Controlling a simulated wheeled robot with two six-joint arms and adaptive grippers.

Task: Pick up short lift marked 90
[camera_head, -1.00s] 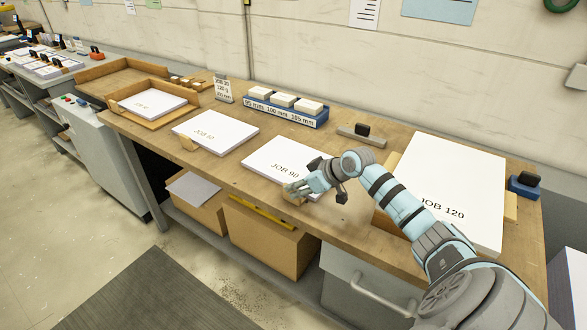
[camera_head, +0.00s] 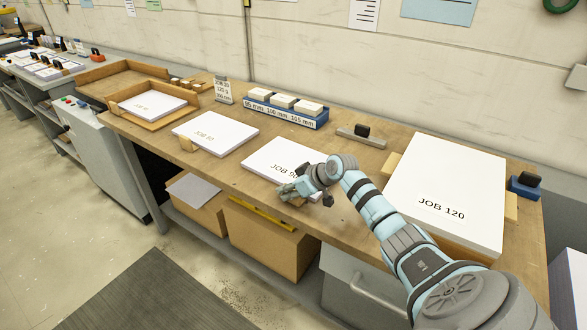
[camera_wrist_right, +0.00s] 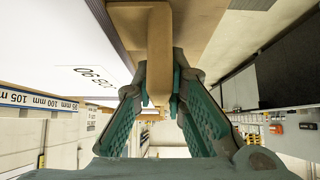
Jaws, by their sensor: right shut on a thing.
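The JOB 90 lift (camera_head: 268,158) is a white paper stack lying flat near the front edge of the wooden bench. It also shows at the left of the right wrist view (camera_wrist_right: 60,40). A light wooden tab (camera_wrist_right: 158,55) sticks out at its front edge. My right gripper (camera_head: 288,192) is at that front edge. In the right wrist view its green fingers (camera_wrist_right: 157,92) are shut on the wooden tab, one on each side. My arm hides part of the lift's right side and label. My left gripper is in neither view.
The JOB 120 stack (camera_head: 440,190) is to the right, beyond my forearm. Another white stack with a wooden tab (camera_head: 215,132) lies to the left. A blue holder with labelled blocks (camera_head: 286,112) and a black-handled tool (camera_head: 361,133) stand behind. Boxes (camera_head: 270,232) sit below the bench.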

